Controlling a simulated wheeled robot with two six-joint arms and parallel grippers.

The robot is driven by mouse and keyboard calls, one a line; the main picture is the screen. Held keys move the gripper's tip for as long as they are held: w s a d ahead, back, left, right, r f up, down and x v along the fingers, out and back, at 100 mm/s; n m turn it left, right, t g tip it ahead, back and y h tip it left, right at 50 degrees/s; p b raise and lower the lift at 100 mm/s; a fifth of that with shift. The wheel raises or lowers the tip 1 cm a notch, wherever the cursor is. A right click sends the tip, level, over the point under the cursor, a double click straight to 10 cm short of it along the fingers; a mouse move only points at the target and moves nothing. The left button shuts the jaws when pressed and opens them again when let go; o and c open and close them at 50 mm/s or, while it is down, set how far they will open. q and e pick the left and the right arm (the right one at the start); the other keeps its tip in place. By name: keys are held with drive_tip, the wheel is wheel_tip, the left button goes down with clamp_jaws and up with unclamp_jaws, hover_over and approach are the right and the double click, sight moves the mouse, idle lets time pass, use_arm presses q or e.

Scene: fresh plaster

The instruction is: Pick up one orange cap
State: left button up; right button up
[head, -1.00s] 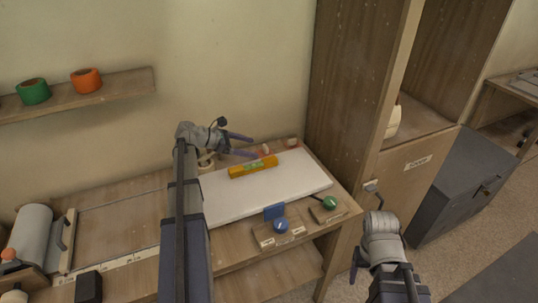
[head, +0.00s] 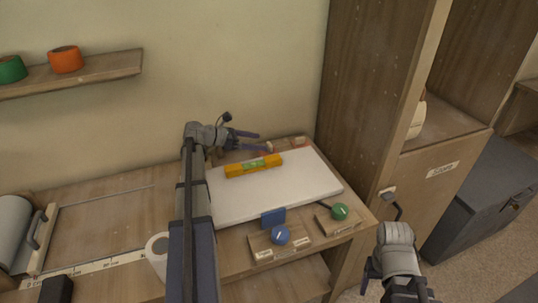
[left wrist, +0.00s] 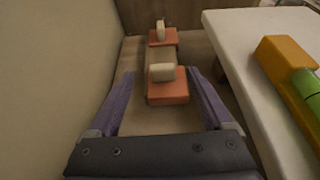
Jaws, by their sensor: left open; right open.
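Two orange caps with cream knobs stand in a row behind the white board. In the left wrist view the near cap (left wrist: 168,93) lies between the open fingers of my left gripper (left wrist: 160,75), with no clear contact. The far cap (left wrist: 163,40) stands beyond the fingertips. In the head view my left gripper (head: 265,141) reaches right along the wall, and the near cap (head: 268,148) is partly hidden by it. The far cap (head: 298,142) is near the cabinet. My right gripper (head: 371,272) is open and low at the bottom right, away from the caps.
The white board (head: 240,205) carries a yellow level (head: 254,166) close to my left gripper. The wall runs along the other side. A tall wooden cabinet (head: 372,80) stands at right. Blue (head: 281,235) and green knobs (head: 340,211) sit at the bench front.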

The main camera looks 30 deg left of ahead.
sight(267, 144)
use_arm(q)
drive_tip(key=b+x, duration=0.1)
drive_tip(key=x, duration=0.1)
drive_tip(key=b+x, duration=0.1)
drive_tip(key=x, duration=0.2)
drive_tip(key=shift+s+f, duration=0.25)
drive_tip(key=shift+f, duration=0.05)
drive_tip(key=shift+w+d, duration=0.1)
drive_tip(key=shift+w, duration=0.1)
clamp_jaws()
